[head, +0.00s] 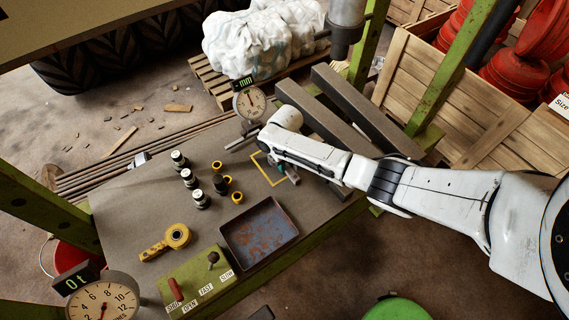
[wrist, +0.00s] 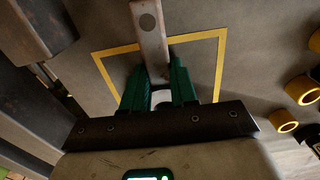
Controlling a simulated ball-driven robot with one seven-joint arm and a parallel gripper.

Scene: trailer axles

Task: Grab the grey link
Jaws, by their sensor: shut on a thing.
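The grey link (wrist: 150,35) is a flat bar with a darker round spot near its far end. It shows in the wrist view, running from the top edge down between the fingers. My gripper (wrist: 158,88) has green fingers, one on each side of the link, and is shut on it. The fingers hide the link's near end. In the head view my gripper (head: 291,174) is low over the table, beside a yellow square outline (head: 264,178). I cannot tell whether the link touches the table. I cannot make the link out clearly in the head view.
A dark, rusty tray (head: 235,238) lies on the table (head: 125,208) in front of my gripper. Several small black and yellow rings and silver-topped cylinders stand to the left. Two thick dark beams (head: 325,122) lie behind my arm. A dial gauge (head: 250,103) stands at the back.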

